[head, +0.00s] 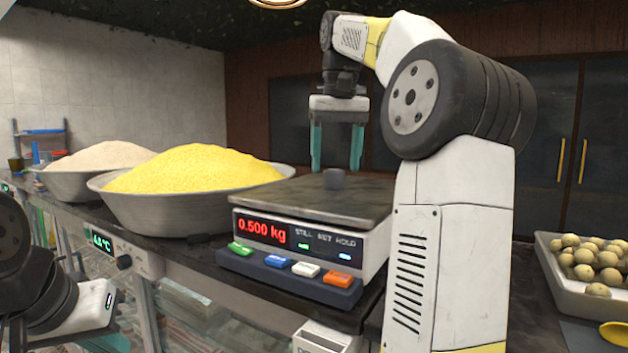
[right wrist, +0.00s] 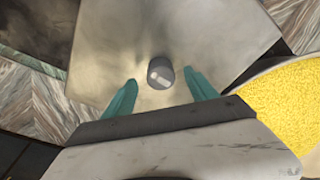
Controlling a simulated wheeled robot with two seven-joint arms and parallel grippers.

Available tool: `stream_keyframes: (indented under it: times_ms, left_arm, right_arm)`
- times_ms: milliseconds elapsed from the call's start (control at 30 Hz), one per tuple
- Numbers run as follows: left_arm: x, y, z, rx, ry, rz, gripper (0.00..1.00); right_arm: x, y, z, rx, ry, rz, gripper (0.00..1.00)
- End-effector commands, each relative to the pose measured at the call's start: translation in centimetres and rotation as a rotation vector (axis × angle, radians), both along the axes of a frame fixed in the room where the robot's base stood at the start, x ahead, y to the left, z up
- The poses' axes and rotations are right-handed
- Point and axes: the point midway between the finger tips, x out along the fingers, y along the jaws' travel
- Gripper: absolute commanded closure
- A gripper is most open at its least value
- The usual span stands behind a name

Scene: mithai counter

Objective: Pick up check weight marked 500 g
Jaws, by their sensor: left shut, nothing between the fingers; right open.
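The check weight (head: 333,179) is a small dark grey cylinder standing on the flat metal pan of the scale (head: 270,190). Its marking is too small to read, but the scale's red display shows 0.500 kg. In the right wrist view the weight (right wrist: 160,73) stands upright beyond the fingertips, between their lines. My right gripper (head: 337,168) points down above the pan with its teal fingers open; it also shows in the right wrist view (right wrist: 161,90). The fingers are apart from the weight. My left gripper (head: 95,342) is low at the left, partly cut off by the frame.
A wide metal bowl of yellow grains (head: 150,208) stands left of the scale, with a bowl of pale grains (head: 70,184) behind it. A white tray of round sweets (head: 564,276) is at the right. The scale pan around the weight is clear.

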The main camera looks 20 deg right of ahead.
Motion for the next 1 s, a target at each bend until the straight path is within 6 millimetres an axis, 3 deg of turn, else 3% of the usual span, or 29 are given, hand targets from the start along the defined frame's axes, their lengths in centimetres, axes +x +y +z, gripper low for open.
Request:
stream_keyframes:
  times_ms: [200, 467, 567, 800, 833, 1000]
  left_arm:
    - [0.0, 0.0, 0.0, 0.000, 0.000, 0.000, 1.00]
    - [0.0, 0.0, 0.0, 0.000, 0.000, 0.000, 1.00]
    - [0.0, 0.0, 0.0, 0.000, 0.000, 0.000, 1.00]
    - [0.0, 0.0, 0.0, 0.000, 0.000, 0.000, 1.00]
    - [0.0, 0.0, 0.0, 0.000, 0.000, 0.000, 1.00]
    - [0.0, 0.0, 0.0, 0.000, 0.000, 0.000, 1.00]
  right_arm:
    - [0.6, 0.1, -2.8, -0.001, 0.002, -0.001, 0.33]
    - [0.7, 0.1, -3.2, -0.001, 0.000, -0.001, 0.33]
    - [0.7, 0.1, -3.2, -0.001, 0.000, -0.001, 0.49]
    - [0.7, 0.1, -3.2, 0.000, 0.000, -0.001, 0.96]
    - [0.7, 0.1, -3.2, 0.000, 0.000, -0.001, 1.00]
    - [0.7, 0.1, -3.1, 0.000, -0.002, -0.001, 1.00]
